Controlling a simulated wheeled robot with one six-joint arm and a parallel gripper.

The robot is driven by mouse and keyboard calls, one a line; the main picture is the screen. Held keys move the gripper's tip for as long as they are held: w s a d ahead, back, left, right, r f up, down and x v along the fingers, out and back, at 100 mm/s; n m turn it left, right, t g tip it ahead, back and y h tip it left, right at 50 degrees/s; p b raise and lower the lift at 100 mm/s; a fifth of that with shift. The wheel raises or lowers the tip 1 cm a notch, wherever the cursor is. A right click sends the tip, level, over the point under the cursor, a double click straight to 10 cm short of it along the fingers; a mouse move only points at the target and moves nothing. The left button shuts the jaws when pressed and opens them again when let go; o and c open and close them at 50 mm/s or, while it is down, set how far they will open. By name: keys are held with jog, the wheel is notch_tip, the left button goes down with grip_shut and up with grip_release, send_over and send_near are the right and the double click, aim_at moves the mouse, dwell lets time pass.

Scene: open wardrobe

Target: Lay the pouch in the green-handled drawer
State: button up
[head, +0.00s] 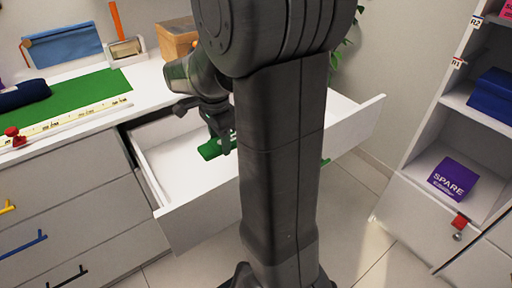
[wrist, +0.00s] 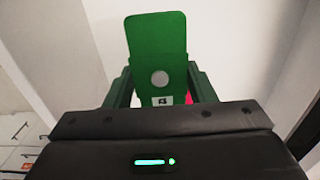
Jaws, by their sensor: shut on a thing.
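The green pouch (head: 210,149) is between the fingers of my gripper (head: 222,138), over the open white drawer (head: 190,228). A bit of green handle (head: 325,162) shows on the drawer's front, right of my arm. In the wrist view the pouch (wrist: 157,45) has a flap with a round grey snap and a small label. My gripper (wrist: 160,92) is shut on it there, and a little red shows beside the label. Whether the pouch touches the drawer floor I cannot tell. My arm hides the drawer's middle.
The drawer's visible floor (head: 170,150) is bare. Drawers with yellow (head: 7,207), blue (head: 29,243) and black (head: 68,276) handles are shut at left. A green mat (head: 80,95) and a ruler strip (head: 75,117) lie on the top. A shelf with a purple SPARE box (head: 454,178) stands right.

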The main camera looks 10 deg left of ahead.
notch_tip(320, 180, down, 12)
jog(key=b, duration=0.3)
jog(key=shift+r, duration=0.2)
jog(key=shift+b, duration=0.3)
jog(key=shift+f, duration=0.15)
jog(key=o, duration=1.1)
jog(key=shift+c, duration=0.2)
notch_tip(320, 180, up, 12)
jog(key=p, duration=0.3)
